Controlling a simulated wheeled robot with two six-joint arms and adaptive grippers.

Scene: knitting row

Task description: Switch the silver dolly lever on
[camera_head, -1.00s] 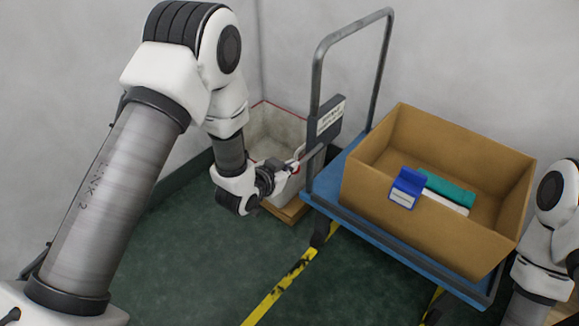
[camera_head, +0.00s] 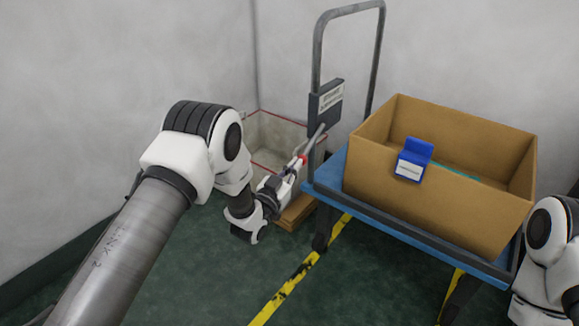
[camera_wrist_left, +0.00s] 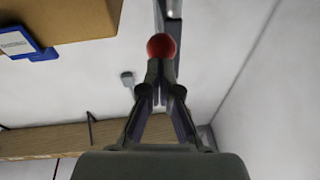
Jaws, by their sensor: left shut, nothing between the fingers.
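The silver lever (camera_head: 315,139) slants down and left from a dark labelled box (camera_head: 326,103) on the dolly's handle post. A red knob (camera_head: 303,158) is at its lower end. My left gripper (camera_head: 297,164) is shut and empty, its fingertips at the knob from below and left. In the left wrist view the red knob (camera_wrist_left: 161,46) shows just beyond the closed fingertips (camera_wrist_left: 160,66), with part of the silver lever (camera_wrist_left: 173,12) behind it. I cannot tell whether the tips touch the knob. My right arm shows at the right edge, but its gripper is out of frame.
The blue dolly (camera_head: 405,226) carries an open cardboard box (camera_head: 430,208), with a blue tag (camera_head: 412,160) at its near rim. A pale bin (camera_head: 270,140) stands in the wall corner behind my left gripper. The green floor (camera_head: 215,290) left of the yellow tape is clear.

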